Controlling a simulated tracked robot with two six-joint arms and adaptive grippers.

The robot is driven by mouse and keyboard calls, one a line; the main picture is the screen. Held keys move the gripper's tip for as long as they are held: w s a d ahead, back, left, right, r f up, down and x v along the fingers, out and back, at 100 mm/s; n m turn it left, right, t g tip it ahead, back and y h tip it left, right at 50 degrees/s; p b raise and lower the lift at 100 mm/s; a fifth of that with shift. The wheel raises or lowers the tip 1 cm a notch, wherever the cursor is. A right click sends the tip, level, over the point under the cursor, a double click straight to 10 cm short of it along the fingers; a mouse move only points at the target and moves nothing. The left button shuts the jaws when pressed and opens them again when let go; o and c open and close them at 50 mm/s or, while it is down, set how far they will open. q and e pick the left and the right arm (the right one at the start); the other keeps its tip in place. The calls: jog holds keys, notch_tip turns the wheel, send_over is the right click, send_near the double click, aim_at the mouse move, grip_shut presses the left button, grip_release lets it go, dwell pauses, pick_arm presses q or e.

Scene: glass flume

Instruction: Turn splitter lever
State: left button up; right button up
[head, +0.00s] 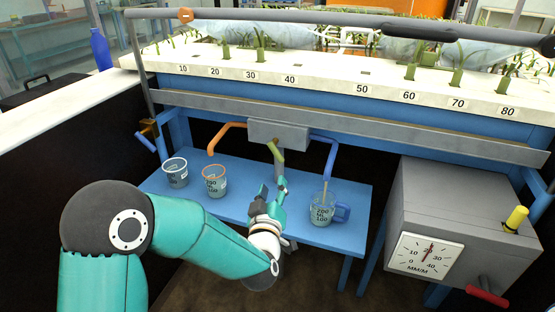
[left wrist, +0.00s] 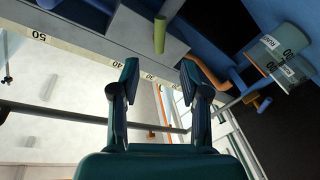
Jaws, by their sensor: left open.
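The splitter is a grey box (head: 262,131) under the flume's front rail, with an orange spout on its left and a blue spout on its right. Its olive-green lever (head: 276,152) hangs below the box. The lever also shows in the left wrist view (left wrist: 160,35), ahead of the fingers and in line with the gap. My left gripper (head: 273,188) is open and empty, just below the lever in the head view, and seems apart from it. The left wrist view shows both fingers (left wrist: 159,75) spread wide. My right gripper is not in view.
A blue table (head: 147,188) holds a clear cup (head: 175,174), an orange-rimmed cup (head: 214,184) under the orange spout (head: 226,127), and a blue-handled jug (head: 321,210). A thin stream falls from the blue spout (head: 330,158) into the jug. A grey gauge box (head: 450,200) stands right.

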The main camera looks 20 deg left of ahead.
aim_at(278, 158)
pick_arm(q)
jog(key=x, duration=1.4)
jog(key=shift+w+f, duration=0.1)
jog(key=shift+w, duration=0.15)
